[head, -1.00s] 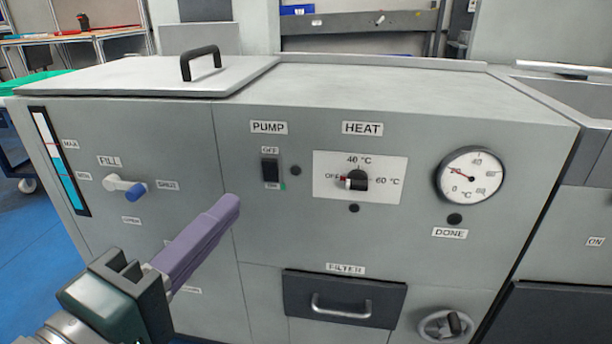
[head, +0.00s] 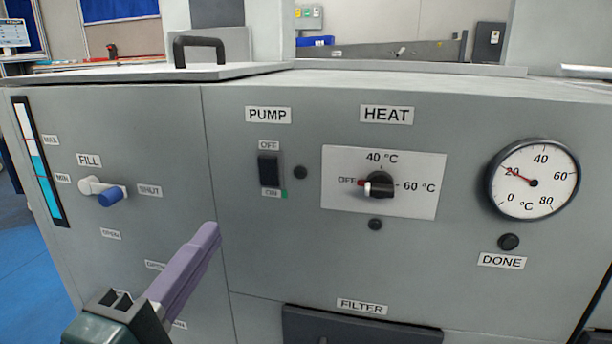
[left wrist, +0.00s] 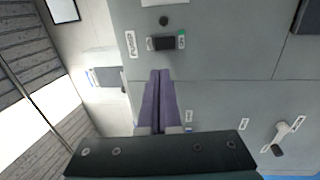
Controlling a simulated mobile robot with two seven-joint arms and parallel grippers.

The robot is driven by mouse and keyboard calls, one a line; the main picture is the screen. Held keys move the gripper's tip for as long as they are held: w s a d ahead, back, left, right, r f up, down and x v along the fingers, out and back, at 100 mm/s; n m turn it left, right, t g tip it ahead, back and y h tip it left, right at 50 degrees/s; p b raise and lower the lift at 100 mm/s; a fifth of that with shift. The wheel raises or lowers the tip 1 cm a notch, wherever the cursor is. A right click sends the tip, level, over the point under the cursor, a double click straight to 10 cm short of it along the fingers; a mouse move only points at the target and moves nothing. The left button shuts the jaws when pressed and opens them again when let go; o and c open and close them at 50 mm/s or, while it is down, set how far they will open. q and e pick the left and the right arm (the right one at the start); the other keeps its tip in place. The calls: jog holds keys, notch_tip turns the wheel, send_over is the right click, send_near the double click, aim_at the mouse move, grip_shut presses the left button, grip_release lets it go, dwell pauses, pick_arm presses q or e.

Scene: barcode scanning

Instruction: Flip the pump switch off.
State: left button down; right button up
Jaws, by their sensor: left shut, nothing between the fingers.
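The pump switch (head: 269,169) is a black rocker on the grey front panel (head: 240,235), under the PUMP label. OFF is marked above it and ON below, with a small green mark beside ON. I cannot tell which way the rocker is tipped. My left gripper (head: 212,230) is shut and empty, its purple fingers pointing at the panel, below and left of the switch in the head view. In the left wrist view, the switch (left wrist: 164,43) lies just beyond the fingertips (left wrist: 160,74), with a gap visible between them. My right gripper is out of view.
A heat knob (head: 378,185) with its red mark toward OFF and a dial gauge (head: 534,180) reading about 20 °C sit right of the switch. A fill valve (head: 103,192) with a blue tip sticks out on the left. A filter drawer (head: 360,328) is below.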

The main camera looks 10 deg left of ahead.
aim_at(263, 162)
pick_arm(q)
jog(key=w, duration=0.4)
jog(key=w+r+b, duration=0.1)
jog(key=w, duration=0.3)
jog(key=w+b, duration=0.1)
jog(key=w, duration=0.4)
jog(key=shift+d+r, duration=0.2)
jog(key=shift+r, duration=0.15)
jog(key=shift+w+r, duration=0.1)
jog(key=shift+w, duration=0.15)
jog(key=shift+w+r, duration=0.25)
jog(key=shift+r, duration=0.05)
jog(key=shift+s+f, duration=0.15)
jog(key=shift+f, duration=0.05)
jog(key=shift+r, duration=0.2)
